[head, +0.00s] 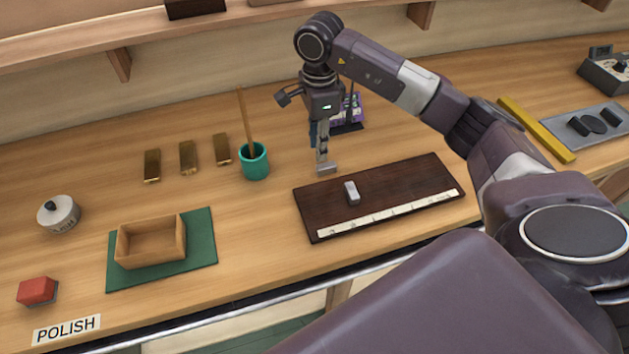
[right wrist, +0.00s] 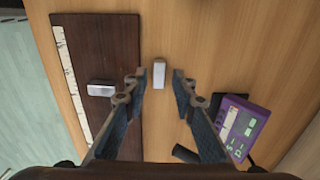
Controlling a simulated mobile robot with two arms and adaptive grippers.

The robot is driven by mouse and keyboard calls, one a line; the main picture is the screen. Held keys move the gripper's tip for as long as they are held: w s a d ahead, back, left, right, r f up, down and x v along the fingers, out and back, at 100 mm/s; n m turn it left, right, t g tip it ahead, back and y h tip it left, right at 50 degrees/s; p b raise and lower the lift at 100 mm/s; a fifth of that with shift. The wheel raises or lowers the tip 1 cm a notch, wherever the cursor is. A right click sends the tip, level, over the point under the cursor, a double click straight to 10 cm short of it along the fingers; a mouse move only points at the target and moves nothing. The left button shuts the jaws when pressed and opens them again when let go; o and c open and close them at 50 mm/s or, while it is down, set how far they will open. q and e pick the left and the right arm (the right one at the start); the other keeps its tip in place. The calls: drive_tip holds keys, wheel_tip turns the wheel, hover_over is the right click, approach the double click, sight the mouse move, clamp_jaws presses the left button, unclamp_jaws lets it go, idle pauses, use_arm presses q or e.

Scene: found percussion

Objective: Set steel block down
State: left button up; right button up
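One small grey steel block (head: 327,170) lies on the wooden table just past the far edge of the dark board (head: 400,182). It also shows in the right wrist view (right wrist: 157,74). A second grey block (head: 352,192) lies on the dark board, left of the fingers in the right wrist view (right wrist: 101,88). My right gripper (head: 323,154) points down over the block on the table. Its fingers (right wrist: 159,82) are open, one on each side of that block, with gaps showing on both sides. My left gripper is not in view.
A teal cup (head: 255,163) with a stick and several brass bars (head: 188,158) stand left of my gripper. A purple device (right wrist: 240,128) is close by. A wooden tray (head: 150,242) on a green mat (head: 202,229) is farther left. A yellow bar (head: 536,130) lies right.

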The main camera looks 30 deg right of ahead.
sight(322, 166)
drive_tip(key=f, duration=0.1)
drive_tip(key=d+f+p, duration=0.1)
drive_tip(key=f, duration=0.1)
drive_tip(key=shift+d, duration=0.1)
drive_tip(key=shift+s+f+p, duration=0.2)
drive_tip(key=shift+f+p, duration=0.7)
drive_tip(key=shift+f, duration=0.1)
wheel_tip(322, 166, down, 2)
drive_tip(key=shift+w+f, duration=0.1)
drive_tip(key=shift+f, duration=0.15)
clamp_jaws()
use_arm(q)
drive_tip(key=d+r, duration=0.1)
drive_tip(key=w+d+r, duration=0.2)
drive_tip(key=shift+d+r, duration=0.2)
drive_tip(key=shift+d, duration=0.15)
use_arm(e)
drive_tip(key=shift+r, duration=0.1)
